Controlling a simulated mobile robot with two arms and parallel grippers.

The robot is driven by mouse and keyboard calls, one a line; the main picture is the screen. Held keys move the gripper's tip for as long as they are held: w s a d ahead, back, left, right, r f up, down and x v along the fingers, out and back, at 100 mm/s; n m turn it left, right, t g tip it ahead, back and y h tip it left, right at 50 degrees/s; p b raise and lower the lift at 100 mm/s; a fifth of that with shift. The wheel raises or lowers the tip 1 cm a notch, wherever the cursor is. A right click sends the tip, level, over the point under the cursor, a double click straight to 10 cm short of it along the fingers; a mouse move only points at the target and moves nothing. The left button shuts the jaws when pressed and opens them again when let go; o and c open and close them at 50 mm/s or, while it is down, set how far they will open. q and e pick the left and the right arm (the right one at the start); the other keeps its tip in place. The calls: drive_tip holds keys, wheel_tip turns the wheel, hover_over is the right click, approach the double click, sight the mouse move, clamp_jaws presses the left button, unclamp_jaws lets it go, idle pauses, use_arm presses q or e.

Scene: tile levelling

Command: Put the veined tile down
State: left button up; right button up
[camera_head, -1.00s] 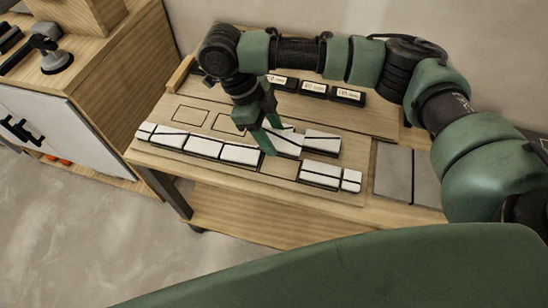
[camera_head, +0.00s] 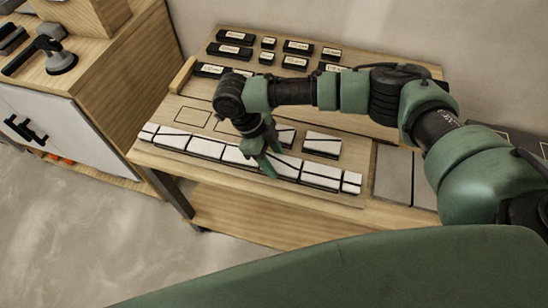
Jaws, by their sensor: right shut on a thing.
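The veined tile (camera_head: 286,166) is white and sits in the front row of white tiles, between its neighbours. My right gripper (camera_head: 268,166) reaches down from above and is shut on this tile, at its left part. The fingers hide some of the tile, and I cannot tell whether it rests fully on the board. Another white tile with a dark line (camera_head: 322,143) lies behind the row, to the right. Part of a further white tile (camera_head: 286,134) shows behind the gripper. My left gripper is not in view.
Empty outlined squares (camera_head: 192,116) are marked on the wooden board behind the row. Several black labelled blocks (camera_head: 298,47) stand at the back. Grey slabs (camera_head: 393,174) lie to the right. A cabinet (camera_head: 100,95) with a suction-cup-like tool (camera_head: 61,60) stands to the left.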

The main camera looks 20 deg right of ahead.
drive_tip(key=o, duration=1.4)
drive_tip(key=shift+f, duration=0.1)
drive_tip(key=shift+r, duration=0.2)
drive_tip(key=shift+w+a+r, duration=0.1)
drive_tip(key=shift+w+r, duration=0.05)
drive_tip(key=shift+r, duration=0.1)
drive_tip(key=b+v, duration=0.2)
drive_tip(key=v, duration=0.9)
drive_tip(key=shift+r, duration=0.2)
drive_tip(key=shift+f, duration=0.1)
